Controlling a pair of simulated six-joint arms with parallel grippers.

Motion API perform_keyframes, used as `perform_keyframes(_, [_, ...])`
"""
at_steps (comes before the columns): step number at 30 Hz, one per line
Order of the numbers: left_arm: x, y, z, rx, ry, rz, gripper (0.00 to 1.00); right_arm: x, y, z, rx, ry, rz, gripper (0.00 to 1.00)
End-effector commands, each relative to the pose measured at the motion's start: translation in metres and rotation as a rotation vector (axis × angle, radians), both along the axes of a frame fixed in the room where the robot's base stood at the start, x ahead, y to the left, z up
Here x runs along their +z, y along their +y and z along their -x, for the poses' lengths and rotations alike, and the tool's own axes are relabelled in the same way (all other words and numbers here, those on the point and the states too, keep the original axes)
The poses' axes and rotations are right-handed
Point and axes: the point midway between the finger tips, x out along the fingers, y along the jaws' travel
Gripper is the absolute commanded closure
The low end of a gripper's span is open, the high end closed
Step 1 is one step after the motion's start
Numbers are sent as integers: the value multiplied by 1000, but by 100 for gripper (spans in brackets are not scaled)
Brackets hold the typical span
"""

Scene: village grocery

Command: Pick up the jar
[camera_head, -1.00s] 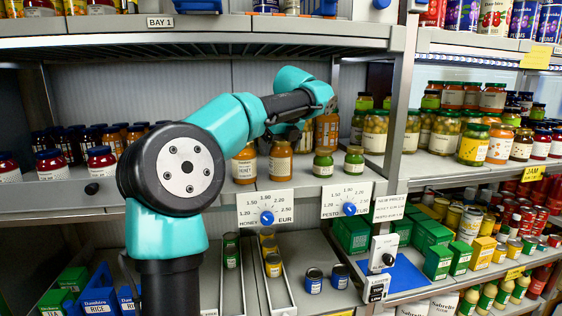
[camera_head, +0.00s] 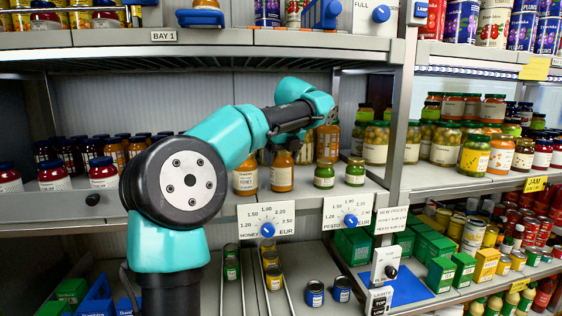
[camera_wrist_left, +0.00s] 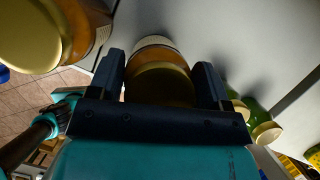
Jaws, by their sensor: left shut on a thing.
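An amber jar (camera_head: 281,174) with a pale label stands at the front of the middle shelf in the head view. My left gripper (camera_head: 284,150) is at its top, with my teal arm reaching in from the left. In the left wrist view, the jar (camera_wrist_left: 160,85) with its gold lid sits between the two dark fingers, which are shut on it. Any gap between the jar's base and the shelf is too small to tell.
A similar honey jar (camera_head: 245,178) stands close on the left, and it looms large in the left wrist view (camera_wrist_left: 35,35). Two green jars (camera_head: 324,170) stand to the right. An amber jar stack (camera_head: 328,143) is behind. The upper shelf (camera_head: 230,50) hangs above.

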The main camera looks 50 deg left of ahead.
Motion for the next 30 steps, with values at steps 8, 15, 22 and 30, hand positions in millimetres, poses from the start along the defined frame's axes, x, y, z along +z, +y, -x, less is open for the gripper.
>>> perform_keyframes(8, [18, 0, 0, -1, -2, -1, 71, 0, 0, 0, 0, 0, 0, 57])
perform_keyframes(15, [33, 0, 0, 1, -1, -1, 71, 0, 0, 0, 0, 0, 0, 57])
perform_keyframes(22, [34, -15, 14, -1, -1, -1, 71, 0, 0, 0, 0, 0, 0, 57])
perform_keyframes(30, [37, -43, 38, -4, -2, -1, 71, 0, 0, 0, 0, 0, 0, 57])
